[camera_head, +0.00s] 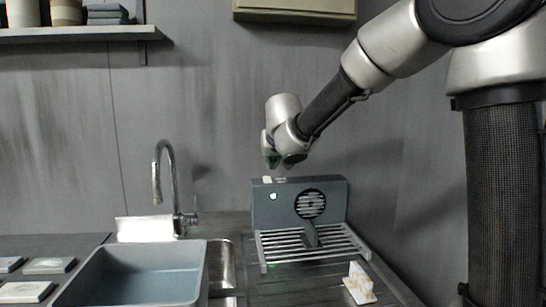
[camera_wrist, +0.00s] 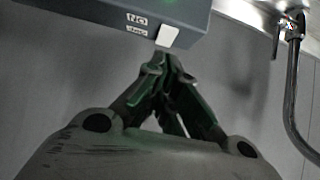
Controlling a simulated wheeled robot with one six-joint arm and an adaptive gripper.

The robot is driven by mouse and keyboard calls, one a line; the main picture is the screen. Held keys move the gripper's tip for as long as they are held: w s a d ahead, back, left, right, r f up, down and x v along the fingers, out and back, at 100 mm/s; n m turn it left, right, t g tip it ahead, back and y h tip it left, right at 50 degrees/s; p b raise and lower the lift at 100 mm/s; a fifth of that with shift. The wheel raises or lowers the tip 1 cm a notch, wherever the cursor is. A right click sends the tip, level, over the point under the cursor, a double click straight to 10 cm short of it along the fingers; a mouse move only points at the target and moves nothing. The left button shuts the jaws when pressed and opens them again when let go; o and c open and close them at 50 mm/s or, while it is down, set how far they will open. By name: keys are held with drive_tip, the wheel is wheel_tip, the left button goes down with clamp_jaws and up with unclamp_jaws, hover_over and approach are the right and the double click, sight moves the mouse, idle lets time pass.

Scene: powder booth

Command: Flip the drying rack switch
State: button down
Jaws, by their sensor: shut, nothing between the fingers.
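The drying rack (camera_head: 331,209) is a dark grey unit with a round fan grille and a slatted metal rack in front. My gripper (camera_head: 272,165) points down just above the switch. In the wrist view its closed, empty fingertips (camera_wrist: 160,58) are right by the switch's edge; I cannot tell whether they touch.
A tap (camera_head: 160,165) stands left of the drying rack, behind a grey-blue basin (camera_head: 197,275). A small white piece (camera_head: 359,283) is on the counter in front of the rack. Flat tiles (camera_head: 50,265) lie at far left. A shelf (camera_head: 80,34) is above.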

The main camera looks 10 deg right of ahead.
drive_tip(key=v, duration=0.3)
drive_tip(key=shift+s+r, duration=0.15)
drive_tip(key=shift+s, duration=0.05)
drive_tip(key=r, duration=0.1)
drive_tip(key=w+r, duration=0.2)
drive_tip(key=shift+w+a+r, duration=0.1)
drive_tip(key=shift+w+a, duration=0.1)
drive_tip(key=shift+a, duration=0.05)
hover_over(267, 179)
wheel_tip(267, 179, down, 7)
drive_tip(key=shift+r, duration=0.25)
wheel_tip(267, 179, down, 2)
drive_tip(key=shift+w+f, duration=0.15)
drive_tip(key=shift+f, duration=0.65)
